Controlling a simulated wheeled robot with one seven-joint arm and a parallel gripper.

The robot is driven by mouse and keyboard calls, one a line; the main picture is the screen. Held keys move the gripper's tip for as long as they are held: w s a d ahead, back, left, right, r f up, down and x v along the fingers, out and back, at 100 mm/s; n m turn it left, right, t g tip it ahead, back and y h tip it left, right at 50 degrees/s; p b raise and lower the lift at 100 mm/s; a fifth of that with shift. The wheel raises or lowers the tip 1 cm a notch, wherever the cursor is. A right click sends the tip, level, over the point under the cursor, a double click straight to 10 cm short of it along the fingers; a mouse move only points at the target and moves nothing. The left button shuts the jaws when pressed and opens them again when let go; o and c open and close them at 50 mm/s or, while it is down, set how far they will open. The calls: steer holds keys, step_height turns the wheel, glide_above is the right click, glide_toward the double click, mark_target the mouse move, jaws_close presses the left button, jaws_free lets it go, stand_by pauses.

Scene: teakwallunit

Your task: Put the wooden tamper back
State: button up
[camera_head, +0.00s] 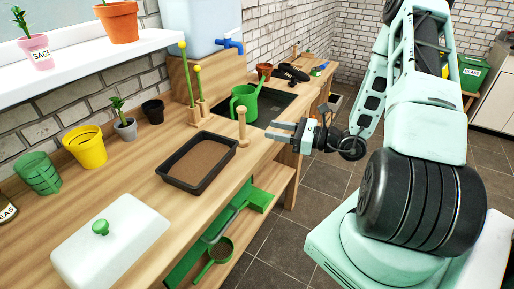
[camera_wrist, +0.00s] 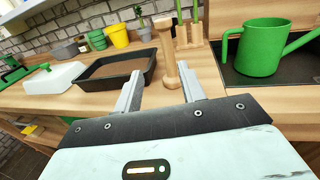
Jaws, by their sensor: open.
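The wooden tamper (camera_head: 242,127) stands upright on the wooden counter, just right of a black tray of brown soil (camera_head: 205,162). In the wrist view the tamper (camera_wrist: 167,52) appears ahead of my gripper (camera_wrist: 161,88), lined up with the gap between its fingers. In the head view my gripper (camera_head: 270,131) is at the counter's front edge, right of the tamper, with a small gap between them. The gripper is open and holds nothing. The tamper's full height shows in the head view.
A green watering can (camera_head: 244,103) stands behind the tamper near the dark sink. A white lidded box (camera_head: 108,240) and yellow pot (camera_head: 85,148) are at left. Green tools (camera_head: 217,257) are below the counter.

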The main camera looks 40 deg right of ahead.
steer(key=s+a+r+n+g+y, duration=0.1)
steer(key=a+r+n+g+y, duration=0.15)
steer(key=a+n+g, duration=0.4)
steer(key=s+a+r+n+g+y, duration=0.2)
steer(key=a+n+g+y, duration=0.2)
steer(key=a, duration=0.6)
steer(key=s+a+r+n+g+h, duration=0.2)
steer(key=s+a+n+h, duration=0.5)
steer(key=n, duration=0.6)
steer(key=s+a+r+n+g+h, duration=0.2)
steer(key=s+a+n+h, duration=0.5)
steer(key=s+n, duration=0.3)
steer(key=n+h, duration=0.1)
steer(key=n, duration=0.3)
steer(key=shift+s+a+r+g, duration=0.15)
steer(key=shift+a+g, duration=0.1)
steer(key=shift+g, duration=0.1)
